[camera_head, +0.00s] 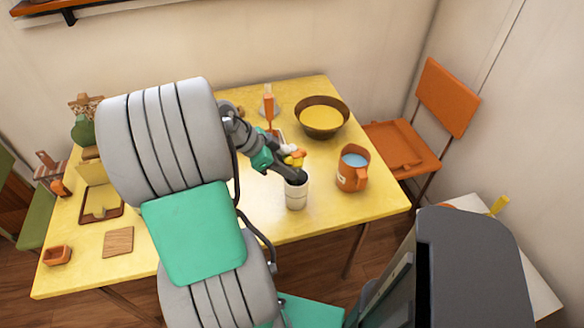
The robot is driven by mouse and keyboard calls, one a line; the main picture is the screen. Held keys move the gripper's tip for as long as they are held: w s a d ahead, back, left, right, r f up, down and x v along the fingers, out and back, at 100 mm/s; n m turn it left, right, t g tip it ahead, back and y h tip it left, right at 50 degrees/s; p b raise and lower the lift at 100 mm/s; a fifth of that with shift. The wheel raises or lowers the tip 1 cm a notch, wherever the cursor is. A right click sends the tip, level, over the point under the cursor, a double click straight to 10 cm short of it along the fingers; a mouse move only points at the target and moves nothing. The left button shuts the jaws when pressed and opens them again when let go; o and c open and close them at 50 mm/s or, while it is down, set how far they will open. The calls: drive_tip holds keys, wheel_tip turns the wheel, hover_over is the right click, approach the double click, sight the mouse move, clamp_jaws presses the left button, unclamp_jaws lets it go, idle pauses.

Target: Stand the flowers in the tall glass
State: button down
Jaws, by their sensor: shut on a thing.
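The tall glass (296,196) looks whitish and stands upright near the front edge of the yellow table, right of centre. My gripper (297,177) reaches down from the left, with its dark fingers at the glass's rim. It is shut on the flowers (296,158), whose white, yellow and orange heads show just behind and above the fingers. The stems are hidden by the gripper and the glass. I cannot tell whether the stems are inside the glass or behind it.
An orange mug (353,178) with blue contents stands close right of the glass. A brown bowl (322,132) with yellow inside stands behind. A wooden square (118,242) and small orange box (57,256) lie left. An orange chair (405,146) stands right of the table.

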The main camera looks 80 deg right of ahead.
sight(292, 152)
drive_tip(key=shift+r, duration=0.1)
drive_tip(key=shift+s+r+p, duration=0.1)
drive_tip(key=shift+r+p, duration=2.3)
drive_tip(key=shift+r, duration=1.15)
